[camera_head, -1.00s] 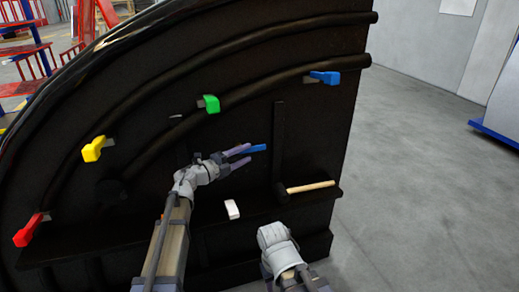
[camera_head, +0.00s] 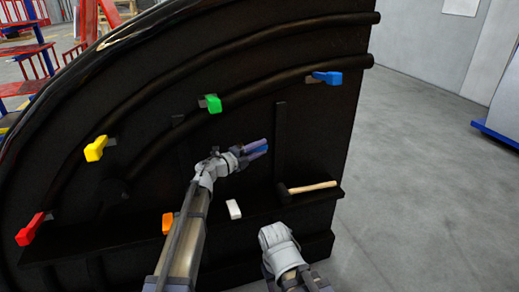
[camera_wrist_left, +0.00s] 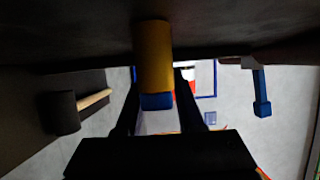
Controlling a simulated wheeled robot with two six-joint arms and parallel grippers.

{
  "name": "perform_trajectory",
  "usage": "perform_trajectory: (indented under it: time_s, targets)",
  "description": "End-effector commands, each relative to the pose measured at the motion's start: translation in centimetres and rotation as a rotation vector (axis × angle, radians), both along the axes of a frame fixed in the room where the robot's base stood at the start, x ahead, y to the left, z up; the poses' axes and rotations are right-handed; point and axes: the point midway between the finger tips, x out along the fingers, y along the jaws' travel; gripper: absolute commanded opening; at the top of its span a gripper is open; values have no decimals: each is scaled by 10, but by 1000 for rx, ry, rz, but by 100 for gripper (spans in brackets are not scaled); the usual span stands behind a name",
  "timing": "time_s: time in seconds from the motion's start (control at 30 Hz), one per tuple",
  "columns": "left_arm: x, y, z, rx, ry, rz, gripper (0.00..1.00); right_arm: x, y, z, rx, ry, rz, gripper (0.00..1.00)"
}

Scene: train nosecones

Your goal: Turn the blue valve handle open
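The blue valve handle (camera_head: 327,77) sits at the upper right of the dark panel and points right. It also shows at the right of the left wrist view (camera_wrist_left: 262,92). My left gripper (camera_head: 260,148) is at mid-panel, below and left of that handle and apart from it. A blue piece (camera_wrist_left: 157,101) at the end of a yellow cylinder (camera_wrist_left: 154,55) lies between its fingers. I cannot tell whether the fingers grip it. My right arm's grey wrist shows at the bottom centre; its fingers are hidden.
Green (camera_head: 212,103), yellow (camera_head: 96,149) and red (camera_head: 34,230) handles stand along the panel's curve. A hammer (camera_head: 306,188), a white block (camera_head: 234,209) and an orange piece (camera_head: 168,222) are along the low ledge (camera_head: 75,246). Open floor lies to the right.

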Motion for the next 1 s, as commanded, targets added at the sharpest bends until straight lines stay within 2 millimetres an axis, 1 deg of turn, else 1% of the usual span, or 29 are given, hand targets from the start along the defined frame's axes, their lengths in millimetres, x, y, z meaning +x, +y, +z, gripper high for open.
perform_trajectory:
  time_s: [0.03, 0.07, 0.3, 1.0]
  targets:
    - [0, 0, 0, 0, 0, 0, 30, 0, 0, 0, 0, 0, 0, 50]
    - [0, 0, 0, 0, 0, 0, 27, 0, 0, 0, 0, 0, 0, 50]
    - [0, 0, 0, 0, 0, 0, 0, 0, 0, 0, 0, 0, 0, 50]
    - [0, 0, 0, 0, 0, 0, 0, 0, 0, 0, 0, 0, 0, 50]
